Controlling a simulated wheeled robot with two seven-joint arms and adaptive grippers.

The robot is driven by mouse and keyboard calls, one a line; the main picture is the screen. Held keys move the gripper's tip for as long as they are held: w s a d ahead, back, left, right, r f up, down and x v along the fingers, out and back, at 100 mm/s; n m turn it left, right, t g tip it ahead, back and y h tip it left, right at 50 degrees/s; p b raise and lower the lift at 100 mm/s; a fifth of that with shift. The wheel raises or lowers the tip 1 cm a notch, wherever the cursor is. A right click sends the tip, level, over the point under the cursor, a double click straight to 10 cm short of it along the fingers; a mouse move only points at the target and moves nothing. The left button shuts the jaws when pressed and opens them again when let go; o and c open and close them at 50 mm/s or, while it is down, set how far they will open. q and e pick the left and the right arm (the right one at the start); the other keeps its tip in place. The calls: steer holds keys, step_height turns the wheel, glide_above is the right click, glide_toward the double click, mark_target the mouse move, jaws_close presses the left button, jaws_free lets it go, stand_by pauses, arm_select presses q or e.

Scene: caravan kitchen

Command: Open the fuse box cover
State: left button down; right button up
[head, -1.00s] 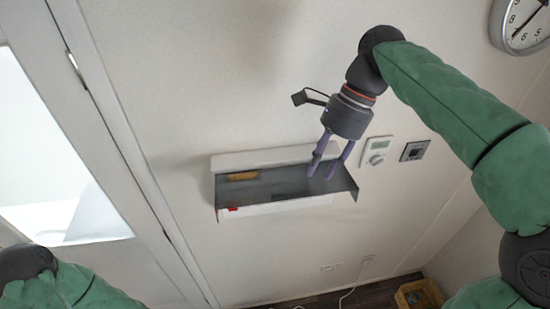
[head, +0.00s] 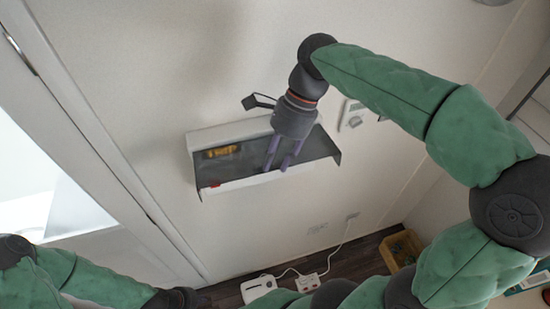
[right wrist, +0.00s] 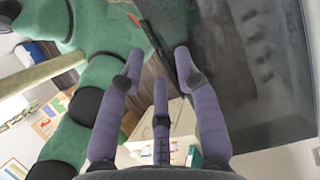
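The fuse box (head: 232,131) is a white wall box, seen from above in the head view. Its dark grey cover (head: 228,172) spans the front, with side edges jutting out; I cannot tell its exact angle. A yellow-orange part shows near its left end. My right gripper (head: 278,168) overlaps the right half of the cover in the head view. In the right wrist view its purple fingers (right wrist: 157,62) are spread and nothing is between them. The dark panel (right wrist: 225,75) is close by the right finger; contact is unclear. My left gripper is out of view, only its arm showing low left.
A wall control (head: 352,115) is right of the box. A door frame (head: 125,180) stands on the left. Below are a white power strip (head: 308,282) with cables, a white device (head: 258,288) and a yellow crate (head: 401,249) on the dark floor.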

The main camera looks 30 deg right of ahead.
steer(key=shift+w+a+f, duration=0.15)
steer(key=shift+f, duration=0.3)
jaws_close()
